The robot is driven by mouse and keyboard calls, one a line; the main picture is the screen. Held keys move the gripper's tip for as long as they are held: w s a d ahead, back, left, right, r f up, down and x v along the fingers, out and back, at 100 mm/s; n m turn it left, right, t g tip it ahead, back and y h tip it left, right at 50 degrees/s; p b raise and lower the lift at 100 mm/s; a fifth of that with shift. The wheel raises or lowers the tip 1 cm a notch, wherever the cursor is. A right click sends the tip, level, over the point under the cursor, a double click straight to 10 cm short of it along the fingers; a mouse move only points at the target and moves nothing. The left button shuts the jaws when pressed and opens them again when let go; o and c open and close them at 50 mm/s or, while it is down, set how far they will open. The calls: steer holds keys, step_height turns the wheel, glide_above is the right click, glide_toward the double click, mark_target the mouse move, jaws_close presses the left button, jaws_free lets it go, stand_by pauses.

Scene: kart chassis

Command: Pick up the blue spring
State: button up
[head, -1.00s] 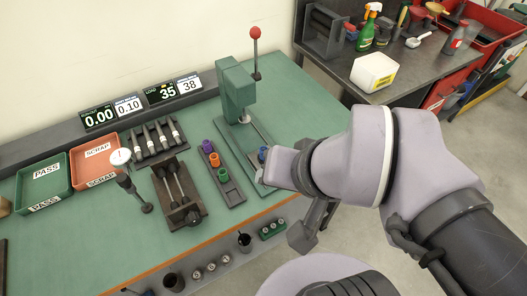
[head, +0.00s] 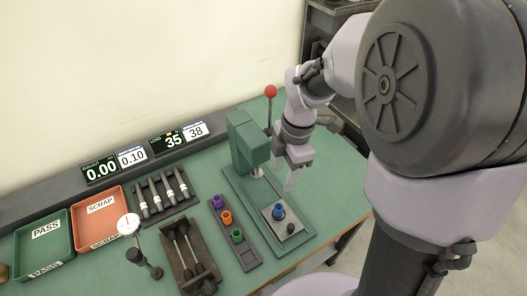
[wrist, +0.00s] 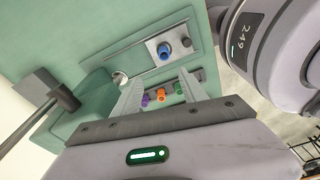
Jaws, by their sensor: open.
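The blue spring (head: 279,211) stands upright on the grey plate at the front of the green press base. It also shows in the wrist view (wrist: 164,51), near the top middle. My gripper (head: 291,184) is above the press base, just up and to the right of the blue spring in the head view, apart from it. In the wrist view my gripper (wrist: 158,88) has its two fingers spread with nothing held between them; the blue spring shows beyond the fingertips.
A dark tray (head: 247,254) left of the press holds purple, orange and green springs. The green press (head: 247,143) with its red-knobbed lever (head: 271,92) stands close beside my gripper. A dial gauge (head: 129,224), PASS bin (head: 44,259) and SCRAP bin (head: 99,240) are further left.

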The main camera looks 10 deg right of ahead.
steer(key=b, duration=0.4)
glide_toward(279, 207)
steer(key=f, duration=0.1)
steer(key=a+f, duration=0.1)
steer(key=f, duration=0.3)
steer(key=shift+w+a+f, duration=0.15)
steer(key=shift+w+f, duration=0.05)
steer(key=shift+w, duration=0.05)
steer(key=f+b, duration=0.2)
steer(key=f, duration=0.1)
steer(key=f+b, duration=0.1)
steer(key=f, duration=0.1)
steer(key=shift+s+f, duration=0.15)
steer(key=shift+s, duration=0.2)
jaws_close()
